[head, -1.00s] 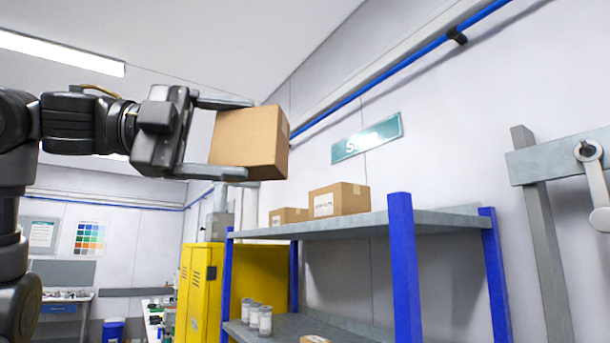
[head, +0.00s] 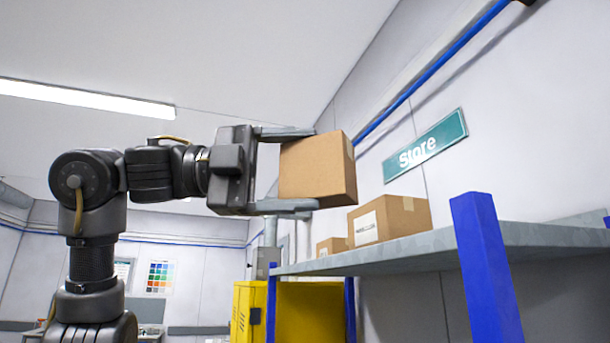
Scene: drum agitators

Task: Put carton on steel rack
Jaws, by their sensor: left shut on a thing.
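A brown carton (head: 318,170) is held in my left gripper (head: 300,172), whose two fingers are shut on it from above and below. The carton is tilted slightly and is in the air, above the level of the rack's top shelf. The steel rack (head: 420,249) stands at the right, with a grey top shelf and blue posts (head: 486,262). In the picture the held carton is at the upper left of the cartons on the shelf. I cannot tell whether it is over the shelf. My right gripper is not in view.
Two other cartons stand on the top shelf: a larger one (head: 391,220) and a smaller one (head: 331,246) behind it. The shelf's right part looks clear. A yellow cabinet (head: 310,310) is beyond the rack. A green Store sign (head: 426,146) is on the wall.

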